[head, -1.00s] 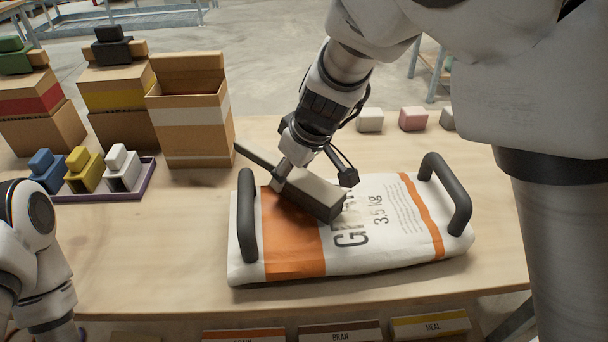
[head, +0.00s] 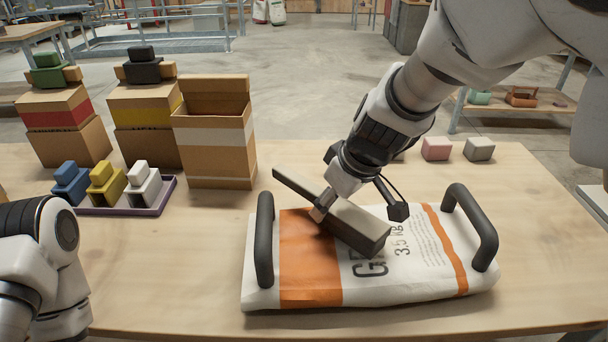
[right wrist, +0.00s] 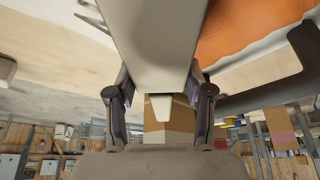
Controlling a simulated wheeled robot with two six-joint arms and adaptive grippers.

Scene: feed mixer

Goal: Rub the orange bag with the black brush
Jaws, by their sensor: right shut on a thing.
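The orange bag (head: 312,272) is a white sack with an orange panel and stripe, printed text and a black handle at each end; it lies flat on the table. My right gripper (head: 326,205) is shut on the brush (head: 358,228), a long dark block with a pale grey top and a thin handle pointing to the back left. The brush lies slantwise over the orange panel and the print; its underside is hidden, and it looks to be touching the bag. In the right wrist view the pale brush (right wrist: 160,40) runs between the fingers. My left gripper is out of view.
Behind the bag stand an open carton (head: 215,150) and stacked boxes with a red band (head: 58,115) and a yellow band (head: 143,105). A purple tray (head: 165,195) holds blue, yellow and white blocks. A pink block (head: 436,149) and a grey block (head: 479,149) sit at the back right.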

